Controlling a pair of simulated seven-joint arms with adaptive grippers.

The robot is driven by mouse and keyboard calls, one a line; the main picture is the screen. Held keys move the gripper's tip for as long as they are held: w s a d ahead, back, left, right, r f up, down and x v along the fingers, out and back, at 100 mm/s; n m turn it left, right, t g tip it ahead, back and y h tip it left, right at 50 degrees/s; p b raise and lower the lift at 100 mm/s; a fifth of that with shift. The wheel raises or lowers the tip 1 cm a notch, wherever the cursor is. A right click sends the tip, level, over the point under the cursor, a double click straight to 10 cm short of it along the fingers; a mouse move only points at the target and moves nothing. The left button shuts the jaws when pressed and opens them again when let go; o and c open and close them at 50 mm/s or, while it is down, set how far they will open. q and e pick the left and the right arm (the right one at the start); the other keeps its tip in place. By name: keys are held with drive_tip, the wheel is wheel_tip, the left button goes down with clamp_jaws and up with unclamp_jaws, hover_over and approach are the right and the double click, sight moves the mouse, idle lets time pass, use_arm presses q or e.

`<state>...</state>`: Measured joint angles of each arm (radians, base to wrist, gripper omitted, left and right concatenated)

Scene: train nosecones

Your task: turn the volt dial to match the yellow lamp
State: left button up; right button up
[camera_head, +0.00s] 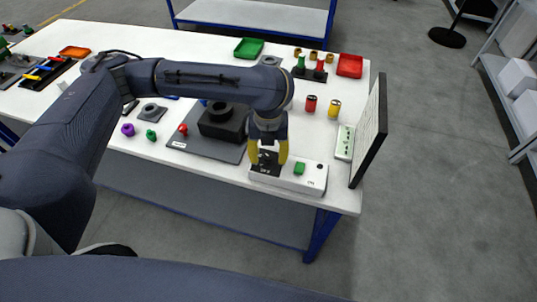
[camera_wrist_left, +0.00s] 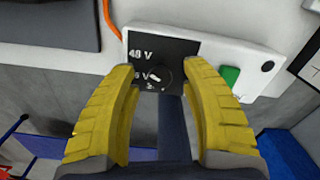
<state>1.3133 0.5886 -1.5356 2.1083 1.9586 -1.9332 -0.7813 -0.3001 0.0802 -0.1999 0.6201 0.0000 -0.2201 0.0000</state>
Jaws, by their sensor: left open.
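The volt dial is a small dark round knob (camera_wrist_left: 157,75) with a pale pointer on a black plate (camera_wrist_left: 188,47). The plate is marked "48 V" at the upper left, with another label partly hidden below it. The plate sits on a white box (camera_head: 315,178) at the table's front right, beside a green block or button (camera_head: 299,168). My left gripper (camera_head: 268,158) has yellow fingers, is open, and is over the plate, with the knob between and beyond its fingers in the left wrist view (camera_wrist_left: 160,110). I cannot tell whether they touch. No lamp is clearly recognisable. My right gripper is not in view.
A black-edged white panel (camera_head: 370,132) stands upright right of the box. A grey plate with a black block (camera_head: 222,122) lies to its left. Red (camera_head: 311,104) and yellow (camera_head: 334,108) cylinders stand behind. An orange cable (camera_wrist_left: 112,20) runs to the box.

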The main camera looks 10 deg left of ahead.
use_arm(q)
drive_tip(key=shift+f, duration=0.25)
clamp_jaws()
idle(0.3)
